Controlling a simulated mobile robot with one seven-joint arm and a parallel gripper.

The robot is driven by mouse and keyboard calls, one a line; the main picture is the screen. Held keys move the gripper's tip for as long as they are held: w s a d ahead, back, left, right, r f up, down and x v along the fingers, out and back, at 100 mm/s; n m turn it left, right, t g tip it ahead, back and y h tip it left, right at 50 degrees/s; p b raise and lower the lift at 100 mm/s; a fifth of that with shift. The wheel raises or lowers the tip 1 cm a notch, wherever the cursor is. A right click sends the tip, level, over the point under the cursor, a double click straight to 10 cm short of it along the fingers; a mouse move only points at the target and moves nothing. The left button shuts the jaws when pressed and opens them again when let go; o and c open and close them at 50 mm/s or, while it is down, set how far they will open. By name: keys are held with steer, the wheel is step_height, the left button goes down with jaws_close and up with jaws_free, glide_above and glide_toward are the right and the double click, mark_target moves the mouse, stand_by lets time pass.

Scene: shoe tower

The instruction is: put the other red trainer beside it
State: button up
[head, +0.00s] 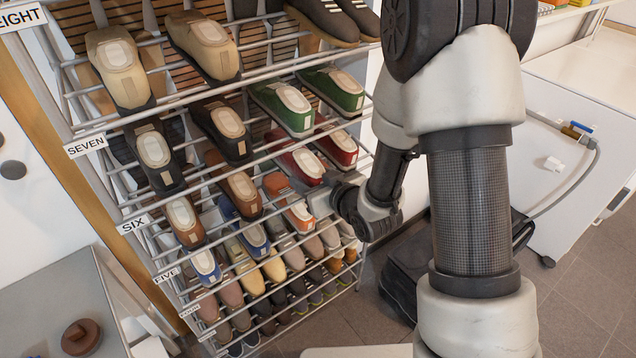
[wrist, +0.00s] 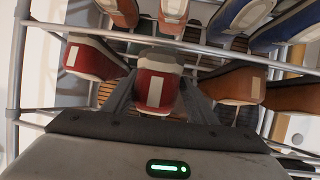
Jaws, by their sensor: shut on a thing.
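One red trainer (head: 341,147) with a pale sole patch stands on the shelf row labelled five, at its right end. It shows at the left in the wrist view (wrist: 92,58). The other red trainer (head: 299,160) is just to its left in the head view, and in the middle of the wrist view (wrist: 156,84). My gripper (wrist: 157,97) is shut on this second trainer, one finger on each side. A gap separates the two red trainers. In the head view my gripper (head: 335,186) reaches in from the right. Whether the held trainer rests on the rails is unclear.
Brown shoes (head: 241,191) stand left of the held trainer in the head view. Green shoes (head: 284,107) sit on the row above; an orange-and-white trainer (head: 290,207) is below. Metal rails of the rack run close around my gripper.

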steer(key=w+a, duration=0.1)
steer(key=w+a+p, duration=0.1)
steer(key=w, duration=0.1)
steer(key=shift+r, duration=0.3)
steer(key=shift+w+a+r+p, duration=0.15)
steer(key=shift+w+a+p, duration=0.2)
steer(key=shift+w+a, duration=0.25)
steer(key=shift+d+f+b, duration=0.1)
steer(key=shift+f+b, duration=0.7)
steer(key=shift+b, duration=0.1)
steer(key=shift+w+f+b, duration=0.25)
steer(key=shift+f+b, duration=0.65)
steer(key=shift+b, duration=0.2)
steer(key=o, duration=1.7)
steer(key=shift+f, duration=0.1)
steer(key=shift+o, duration=0.2)
